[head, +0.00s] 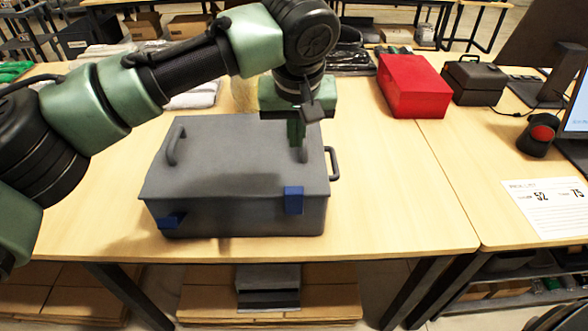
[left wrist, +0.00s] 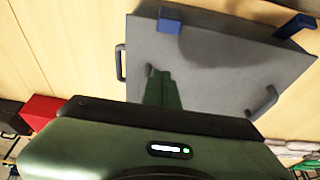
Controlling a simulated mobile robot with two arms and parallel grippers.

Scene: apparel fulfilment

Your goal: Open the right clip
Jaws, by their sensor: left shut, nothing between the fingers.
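A grey lidded box (head: 240,150) stands on the wooden table, its lid down. The right clip (head: 293,200), blue, sits upright at the front right, overlapping the lid's edge. The left clip (head: 168,222), also blue, sits lower and sticks outward from the front. In the left wrist view, the right clip (left wrist: 169,20) is at the top middle and the left clip (left wrist: 296,25) is at the top right. My left gripper (head: 300,150) is shut and empty above the lid's right part, behind the right clip; it also shows in the left wrist view (left wrist: 160,80). My right gripper is not in view.
A red box (head: 413,86) and a dark case (head: 473,82) stand at the back right. A paper sheet (head: 549,208), a red-topped scanner-like device (head: 540,135) and a monitor are at the right. The table is clear right of the grey box.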

